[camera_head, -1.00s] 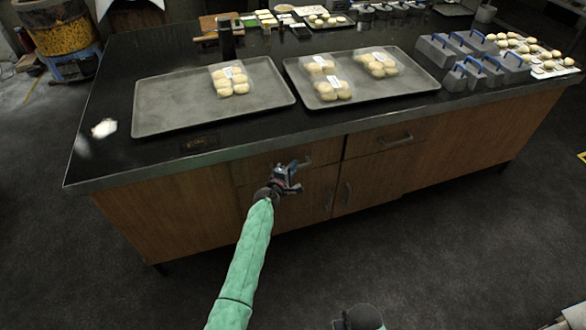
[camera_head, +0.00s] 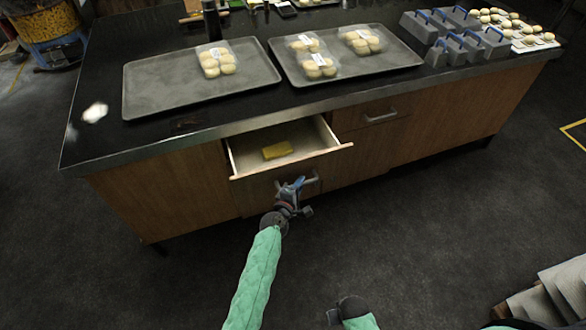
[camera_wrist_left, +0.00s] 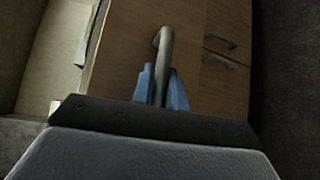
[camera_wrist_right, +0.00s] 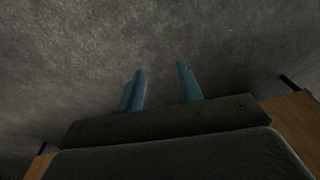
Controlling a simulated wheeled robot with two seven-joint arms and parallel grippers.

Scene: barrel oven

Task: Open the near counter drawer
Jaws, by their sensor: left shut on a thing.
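The near counter drawer (camera_head: 310,138) stands pulled out from the wooden counter in the head view, with its pale inside showing. A yellow item (camera_head: 278,150) lies in it. My left gripper (camera_head: 291,187) is at the drawer front, shut on the drawer's bar handle (camera_head: 312,180). In the left wrist view the blue fingers (camera_wrist_left: 161,85) sit on both sides of the curved grey handle (camera_wrist_left: 165,50). My right gripper (camera_wrist_right: 160,75) is open and empty over the dark floor, its fingers apart; only part of it shows low in the head view.
The dark countertop (camera_head: 95,145) carries two grey trays (camera_head: 150,100) (camera_head: 385,82) with packs of buns, and grey blocks with blue handles (camera_head: 455,50). A second drawer handle (camera_head: 380,116) is to the right. The floor before the counter is clear.

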